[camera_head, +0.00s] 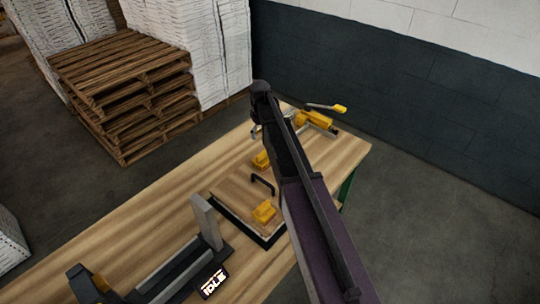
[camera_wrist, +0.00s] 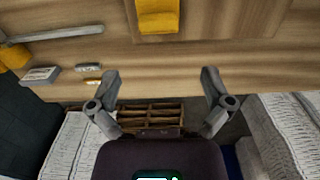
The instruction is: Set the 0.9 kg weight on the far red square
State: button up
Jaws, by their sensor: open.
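My gripper (camera_wrist: 160,72) is open and empty in the wrist view, its two grey fingers wide apart over the edge of the wooden table (camera_wrist: 240,80). In the head view my arm reaches across the table and hides much of the gripper. I cannot make out a red square in either view. No thing can be surely told as the 0.9 kg weight. A small grey piece (camera_wrist: 88,67) and a small brass-coloured piece (camera_wrist: 93,82) lie just left of the left finger, near the table edge; I cannot tell what they are.
A yellow block (camera_wrist: 158,16) lies ahead of the gripper. A grey box (camera_wrist: 40,75) lies left. In the head view, a dark-edged board (camera_head: 232,218) carries yellow blocks and a black handle. A yellow clamp (camera_head: 315,118), a grey rail fixture (camera_head: 165,275) and stacked pallets (camera_head: 125,95) also show.

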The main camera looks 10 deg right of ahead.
jog(key=s+m, duration=0.7)
jog(key=s, duration=2.1)
jog(key=shift+s+d, duration=0.15)
jog(key=shift+s, duration=0.2)
jog(key=shift+f, duration=0.1)
